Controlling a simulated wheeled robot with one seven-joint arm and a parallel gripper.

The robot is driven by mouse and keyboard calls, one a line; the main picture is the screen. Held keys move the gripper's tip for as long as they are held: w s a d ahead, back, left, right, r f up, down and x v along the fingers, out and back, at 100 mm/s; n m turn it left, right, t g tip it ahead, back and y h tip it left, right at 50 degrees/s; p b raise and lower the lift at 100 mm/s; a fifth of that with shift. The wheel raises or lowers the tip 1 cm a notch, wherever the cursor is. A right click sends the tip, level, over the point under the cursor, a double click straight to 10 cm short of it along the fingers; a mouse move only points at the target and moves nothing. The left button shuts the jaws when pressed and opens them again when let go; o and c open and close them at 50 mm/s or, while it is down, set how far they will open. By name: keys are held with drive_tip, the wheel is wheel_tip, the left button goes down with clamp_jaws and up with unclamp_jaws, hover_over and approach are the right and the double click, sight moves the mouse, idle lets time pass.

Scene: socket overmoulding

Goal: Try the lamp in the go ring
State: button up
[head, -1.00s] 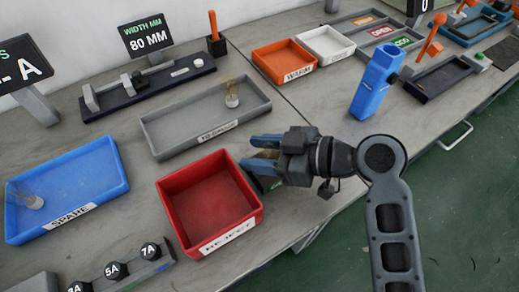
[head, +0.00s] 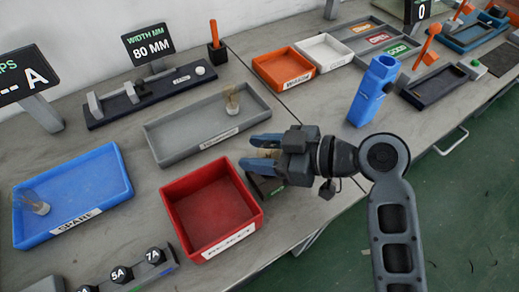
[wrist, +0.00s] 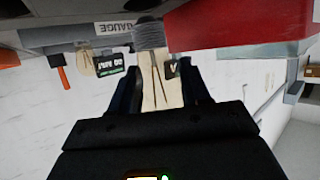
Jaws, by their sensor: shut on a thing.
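My gripper (head: 262,153) is at mid-bench, just right of the red reject tray, pointing left. In the wrist view, which is upside down, its fingers (wrist: 158,90) are closed around a clear lamp (wrist: 150,35). The lamp's grey cap lies beyond the fingertips and thin wires show inside its glass. In the head view the fingers mostly hide this lamp.
The red reject tray (head: 250,226) stands close left of my gripper. The grey gauge tray (head: 155,143) behind holds another lamp (head: 232,100). The blue spare tray (head: 122,165) holds a lamp (head: 36,204).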

drive_tip(key=shift+r+p, duration=2.1)
drive_tip(key=shift+r, duration=0.95)
